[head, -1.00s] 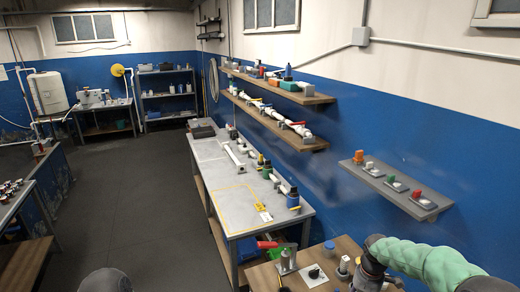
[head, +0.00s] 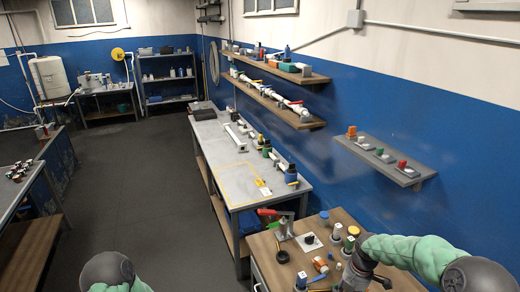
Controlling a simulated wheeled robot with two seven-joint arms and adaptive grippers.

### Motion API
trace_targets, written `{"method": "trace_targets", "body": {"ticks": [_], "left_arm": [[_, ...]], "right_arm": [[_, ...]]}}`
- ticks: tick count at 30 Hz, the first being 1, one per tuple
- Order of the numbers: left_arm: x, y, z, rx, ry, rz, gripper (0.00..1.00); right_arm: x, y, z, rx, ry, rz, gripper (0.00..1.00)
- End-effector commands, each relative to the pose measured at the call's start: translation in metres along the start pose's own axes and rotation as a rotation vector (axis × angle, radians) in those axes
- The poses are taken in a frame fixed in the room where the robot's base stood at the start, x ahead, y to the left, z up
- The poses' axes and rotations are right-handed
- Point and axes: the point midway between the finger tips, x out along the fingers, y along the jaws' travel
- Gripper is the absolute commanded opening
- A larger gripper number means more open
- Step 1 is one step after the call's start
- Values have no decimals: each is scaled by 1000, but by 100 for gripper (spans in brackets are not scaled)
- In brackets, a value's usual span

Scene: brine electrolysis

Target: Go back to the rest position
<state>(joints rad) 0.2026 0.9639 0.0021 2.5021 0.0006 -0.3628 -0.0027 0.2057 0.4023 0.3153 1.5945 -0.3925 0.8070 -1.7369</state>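My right arm comes in from the right with a green sleeve and bends down over the wooden-topped bench (head: 262,262). Its dark wrist and gripper (head: 362,278) are at the bottom edge, low over the right part of the bench. The fingers are not clear, so I cannot tell whether they are open or shut or hold anything. My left arm shows only as a dark rounded joint and a bit of green sleeve at the bottom left, over the floor. My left gripper is out of view.
A long grey workbench (head: 225,165) stands beyond. A wall shelf (head: 385,160) hangs at right. The floor (head: 140,190) at left is clear.

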Motion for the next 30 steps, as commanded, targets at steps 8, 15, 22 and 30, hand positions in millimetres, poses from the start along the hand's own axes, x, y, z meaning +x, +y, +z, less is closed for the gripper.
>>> {"method": "trace_targets", "body": {"ticks": [8,15,22,30], "left_arm": [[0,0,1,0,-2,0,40],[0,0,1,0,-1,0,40],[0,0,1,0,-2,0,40],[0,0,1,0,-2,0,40]], "right_arm": [[59,-16,-39,266,86,1,41],[132,-55,-99,720,200,-40,41],[191,-119,-162,1312,272,-135,41],[217,-184,-205,1851,260,-225,41]]}}
